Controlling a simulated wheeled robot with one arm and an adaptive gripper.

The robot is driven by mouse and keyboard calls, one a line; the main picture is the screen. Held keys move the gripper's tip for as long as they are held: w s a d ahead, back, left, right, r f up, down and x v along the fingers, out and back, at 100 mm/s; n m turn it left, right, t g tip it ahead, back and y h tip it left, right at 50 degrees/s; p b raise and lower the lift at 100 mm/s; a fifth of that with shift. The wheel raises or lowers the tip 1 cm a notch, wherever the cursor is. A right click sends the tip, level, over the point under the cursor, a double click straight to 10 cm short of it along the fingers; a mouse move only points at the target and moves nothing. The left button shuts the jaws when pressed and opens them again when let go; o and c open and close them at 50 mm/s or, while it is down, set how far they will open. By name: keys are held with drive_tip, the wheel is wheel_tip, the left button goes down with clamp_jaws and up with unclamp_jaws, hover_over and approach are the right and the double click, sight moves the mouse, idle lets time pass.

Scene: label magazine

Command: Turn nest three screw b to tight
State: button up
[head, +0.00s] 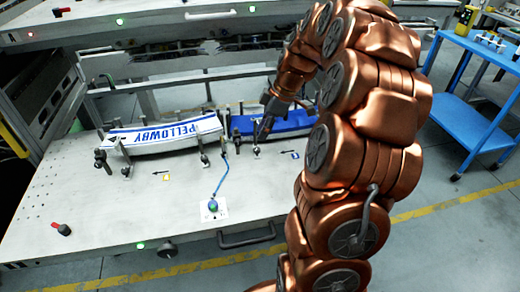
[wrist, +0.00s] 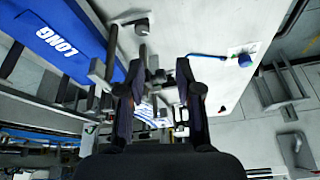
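My gripper (head: 262,132) is at the front left part of a blue label stack (head: 288,121), close to a dark clamp screw (head: 256,152) on the bench. In the wrist view the gripper's two fingers (wrist: 160,78) stand apart, with dark metal screw and post parts showing in the gap. No contact with them can be made out. The blue stack (wrist: 62,40), with white letters, lies left of the fingers there. I cannot read a nest number or screw letter, so which screw is b is unclear. My arm hides the blue stack's right end.
A blue cord runs to a white plate with a blue-green knob (head: 212,206). The bench front (head: 120,215) is mostly clear. A blue cart (head: 470,95) stands right.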

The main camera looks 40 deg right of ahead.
sight(258, 149)
drive_tip(key=shift+n, duration=0.3)
drive_tip(key=shift+w+d+f+p, duration=0.15)
drive_tip(key=shift+w+f, duration=0.25)
drive_tip(key=shift+f, duration=1)
drive_tip(key=shift+w+a+f+p, duration=0.15)
drive_tip(key=shift+w+f, duration=0.25)
drive_tip(key=shift+f, duration=0.95)
drive_tip(key=shift+w+d+f+p, duration=0.15)
drive_tip(key=shift+w+f+p, duration=0.2)
drive_tip(key=shift+f, duration=1.05)
clamp_jaws()
